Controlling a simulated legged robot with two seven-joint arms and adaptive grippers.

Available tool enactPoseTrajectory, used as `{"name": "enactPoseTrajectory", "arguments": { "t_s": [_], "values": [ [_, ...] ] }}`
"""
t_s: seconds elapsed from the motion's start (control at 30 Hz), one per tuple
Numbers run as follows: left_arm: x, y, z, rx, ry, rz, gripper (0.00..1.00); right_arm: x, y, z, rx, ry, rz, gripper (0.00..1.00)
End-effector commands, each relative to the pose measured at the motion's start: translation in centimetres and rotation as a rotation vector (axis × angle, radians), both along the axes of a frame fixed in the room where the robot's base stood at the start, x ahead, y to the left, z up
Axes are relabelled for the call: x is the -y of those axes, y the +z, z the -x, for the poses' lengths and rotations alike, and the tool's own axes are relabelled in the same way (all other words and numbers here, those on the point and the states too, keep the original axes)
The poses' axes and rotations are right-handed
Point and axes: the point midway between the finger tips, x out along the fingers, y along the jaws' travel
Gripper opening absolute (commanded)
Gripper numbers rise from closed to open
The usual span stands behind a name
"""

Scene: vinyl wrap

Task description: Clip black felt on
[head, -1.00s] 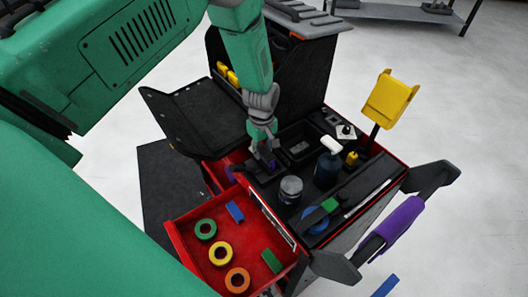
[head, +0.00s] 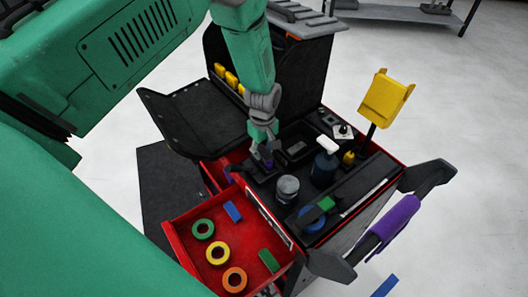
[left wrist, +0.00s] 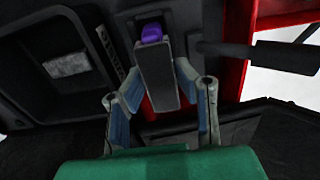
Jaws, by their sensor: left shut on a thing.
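My left gripper (head: 265,158) points down over the near left part of the tool cart's black top (head: 270,186). In the left wrist view, its fingers (left wrist: 160,78) are shut on a dark grey block (left wrist: 158,88) with a purple end (left wrist: 152,33). In the head view, only a little purple of this held thing shows below the fingers. I cannot tell whether the dark part is the black felt, or whether it touches the cart. No separate piece of black felt can be made out. My right gripper is not in view.
A red drawer (head: 180,240) holds tape rolls and small blocks. A grey-lidded jar (head: 287,188), a dark bottle (head: 324,170) and a blue roll (head: 311,220) stand right of the gripper. A raised black lid stands behind it. A yellow holder (head: 386,100) rises at right.

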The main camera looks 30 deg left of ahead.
Motion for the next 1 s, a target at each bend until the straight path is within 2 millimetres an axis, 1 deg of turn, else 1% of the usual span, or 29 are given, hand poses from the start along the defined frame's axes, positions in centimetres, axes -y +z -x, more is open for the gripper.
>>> {"name": "enactPoseTrajectory", "arguments": {
  "t_s": [0.17, 0.4, 0.53, 0.67, 1.0],
  "values": [
    [0.0, 2.1, -0.1, 0.004, -0.001, 0.0, 0.11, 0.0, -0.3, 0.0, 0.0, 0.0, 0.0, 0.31],
    [0.0, 6.5, -0.1, 0.005, 0.0, 0.001, 0.11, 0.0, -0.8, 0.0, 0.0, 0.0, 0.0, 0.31],
    [-0.1, 8.4, -0.1, 0.004, 0.0, 0.001, 0.11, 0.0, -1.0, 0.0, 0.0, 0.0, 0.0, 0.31],
    [0.0, 8.9, 0.1, 0.01, 0.001, 0.008, 0.11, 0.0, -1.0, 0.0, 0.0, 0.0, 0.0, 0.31],
    [0.3, 8.3, 0.1, 0.024, -0.002, 0.013, 0.11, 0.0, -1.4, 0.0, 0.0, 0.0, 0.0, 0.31]
  ]
}}
